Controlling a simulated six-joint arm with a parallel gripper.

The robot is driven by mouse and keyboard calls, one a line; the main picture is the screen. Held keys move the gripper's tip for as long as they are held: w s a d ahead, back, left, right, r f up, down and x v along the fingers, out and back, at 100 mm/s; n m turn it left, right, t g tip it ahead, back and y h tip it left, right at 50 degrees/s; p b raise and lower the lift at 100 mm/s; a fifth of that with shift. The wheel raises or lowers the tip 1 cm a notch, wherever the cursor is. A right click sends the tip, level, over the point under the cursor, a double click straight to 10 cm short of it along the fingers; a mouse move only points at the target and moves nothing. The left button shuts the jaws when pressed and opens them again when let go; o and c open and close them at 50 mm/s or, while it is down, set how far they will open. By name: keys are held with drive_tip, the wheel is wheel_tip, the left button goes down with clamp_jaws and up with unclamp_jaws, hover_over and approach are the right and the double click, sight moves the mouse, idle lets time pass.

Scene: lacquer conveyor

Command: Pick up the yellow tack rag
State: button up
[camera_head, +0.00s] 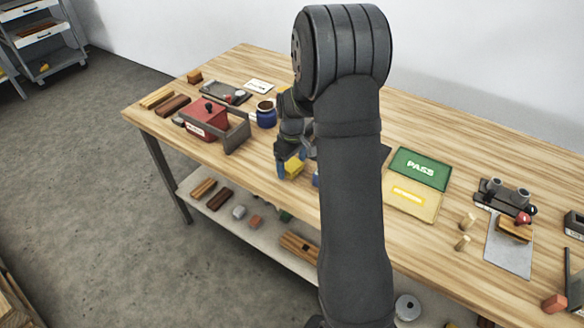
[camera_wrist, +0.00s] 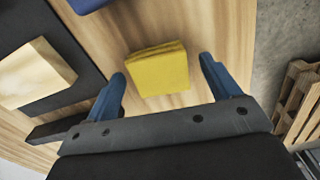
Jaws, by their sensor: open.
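The yellow tack rag (camera_wrist: 160,70) shows in the wrist view as a folded yellow block on the wood table, centred ahead of my gripper (camera_wrist: 162,76). My gripper's two blue fingers are apart, one to each side of the rag. I see no finger touching it, and the gap to it is hard to judge. In the head view the rag (camera_head: 294,167) lies near the front edge of the workbench, beneath my gripper (camera_head: 297,172). My own arm covers part of that area.
The workbench (camera_head: 440,130) holds a red box (camera_head: 205,120) in a grey holder and a blue jar (camera_head: 266,116) left of my gripper. A green PASS panel (camera_head: 420,168) lies right of my arm. In the wrist view a pale wood block (camera_wrist: 35,75) lies to the left.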

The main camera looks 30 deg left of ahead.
sight(292, 164)
drive_tip(key=shift+f, duration=0.3)
drive_tip(key=c, duration=1.1)
drive_tip(key=shift+o, duration=0.2)
drive_tip(key=shift+r, duration=0.1)
drive_tip(key=shift+r, duration=0.6)
wheel_tip(292, 164, up, 3)
drive_tip(key=shift+f, duration=0.2)
drive_tip(key=d+r, duration=0.2)
drive_tip(key=d, duration=0.1)
drive_tip(key=w+d+r, duration=0.1)
drive_tip(key=d+r, duration=0.1)
drive_tip(key=d, duration=0.2)
drive_tip(key=w+d+r, duration=0.1)
drive_tip(key=d+r, duration=0.2)
drive_tip(key=d, duration=0.1)
drive_tip(key=shift+w+d+r, duration=0.1)
drive_tip(key=shift+w+d, duration=0.05)
drive_tip(key=shift+d, duration=0.1)
